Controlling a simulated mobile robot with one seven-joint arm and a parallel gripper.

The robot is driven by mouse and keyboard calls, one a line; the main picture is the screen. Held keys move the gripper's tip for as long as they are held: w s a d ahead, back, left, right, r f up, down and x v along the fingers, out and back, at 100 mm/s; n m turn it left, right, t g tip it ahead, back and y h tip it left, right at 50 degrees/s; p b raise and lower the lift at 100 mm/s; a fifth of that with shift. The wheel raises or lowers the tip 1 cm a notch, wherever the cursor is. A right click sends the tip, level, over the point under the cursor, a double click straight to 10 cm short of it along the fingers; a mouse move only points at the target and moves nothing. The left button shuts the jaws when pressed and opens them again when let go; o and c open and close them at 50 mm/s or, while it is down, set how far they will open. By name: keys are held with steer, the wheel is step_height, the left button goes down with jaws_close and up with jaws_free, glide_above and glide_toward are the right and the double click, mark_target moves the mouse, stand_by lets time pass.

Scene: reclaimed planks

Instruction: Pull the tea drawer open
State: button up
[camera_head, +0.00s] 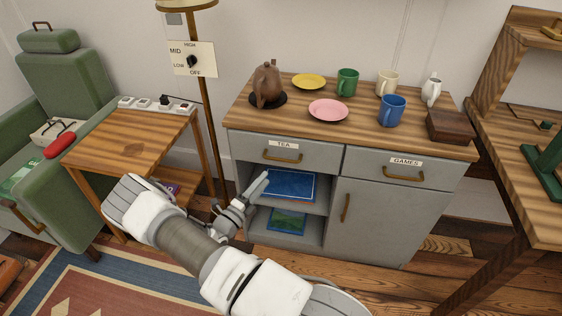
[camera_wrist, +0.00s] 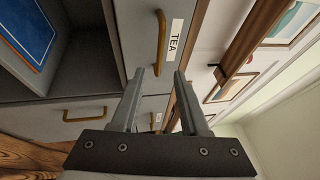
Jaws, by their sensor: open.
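The tea drawer (camera_head: 259,157) is the grey upper left drawer of the cabinet, with a white TEA label (camera_head: 285,144) and a brass handle (camera_head: 282,156). It looks shut, its front level with the cabinet face. In the wrist view, the drawer front (camera_wrist: 136,30) is turned sideways, with its handle (camera_wrist: 161,42) beyond the fingertips. My gripper (camera_wrist: 159,74) is open and empty, its fingers apart and short of the handle. In the head view, my gripper (camera_head: 262,180) is in front of the cabinet, below and left of the handle; the forearm hides part of the lower cabinet.
A games drawer (camera_head: 375,172) is at the right, above a cupboard door (camera_head: 370,222). An open shelf with a blue book (camera_head: 288,184) lies below the tea drawer. A teapot (camera_head: 267,84), plates and mugs stand on top. A side table (camera_head: 128,143) is left.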

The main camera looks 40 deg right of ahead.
mark_target(281, 160)
steer(key=b+x, duration=0.1)
steer(key=x, duration=0.9)
steer(key=shift+d+r, duration=0.1)
steer(key=shift+d, duration=0.15)
jaws_close()
stand_by(0.9)
